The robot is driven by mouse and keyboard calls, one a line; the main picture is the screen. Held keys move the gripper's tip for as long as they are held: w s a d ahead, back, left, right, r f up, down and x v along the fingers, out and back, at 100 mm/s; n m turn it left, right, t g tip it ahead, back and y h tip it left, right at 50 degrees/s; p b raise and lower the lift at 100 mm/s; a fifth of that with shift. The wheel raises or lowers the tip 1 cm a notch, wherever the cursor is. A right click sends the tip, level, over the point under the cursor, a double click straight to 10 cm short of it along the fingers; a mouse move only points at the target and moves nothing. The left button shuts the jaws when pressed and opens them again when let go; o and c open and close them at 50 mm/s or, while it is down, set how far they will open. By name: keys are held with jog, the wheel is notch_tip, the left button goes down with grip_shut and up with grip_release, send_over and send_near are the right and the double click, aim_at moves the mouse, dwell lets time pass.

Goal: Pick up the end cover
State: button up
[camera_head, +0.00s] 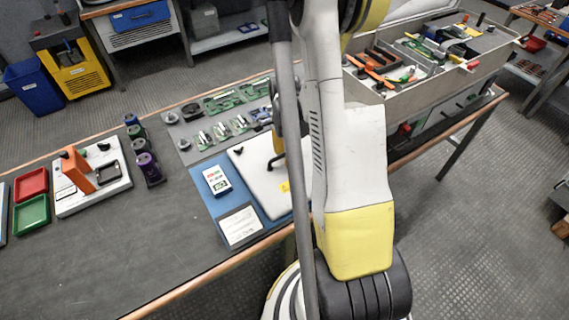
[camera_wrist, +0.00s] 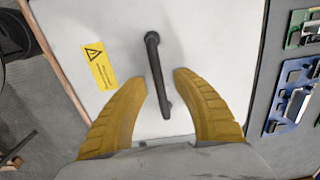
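The end cover is a flat white panel (camera_wrist: 215,50) with a black bar handle (camera_wrist: 153,65) and a yellow warning label (camera_wrist: 99,66). In the head view the cover (camera_head: 262,185) lies on the table, partly hidden behind my arm. My gripper (camera_wrist: 159,78) is open, with its two yellow fingers on either side of the handle in the wrist view. The fingers look apart from the handle. How far they are above the panel I cannot tell. My arm mostly hides the gripper in the head view.
A blue mat (camera_head: 207,190) with a small white device and a paper card lies left of the cover. Green and metal parts (camera_head: 222,130) lie behind it. A grey bin of parts (camera_head: 440,85) stands at the right. The dark tabletop (camera_head: 120,240) at left front is clear.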

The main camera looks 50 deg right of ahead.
grip_shut()
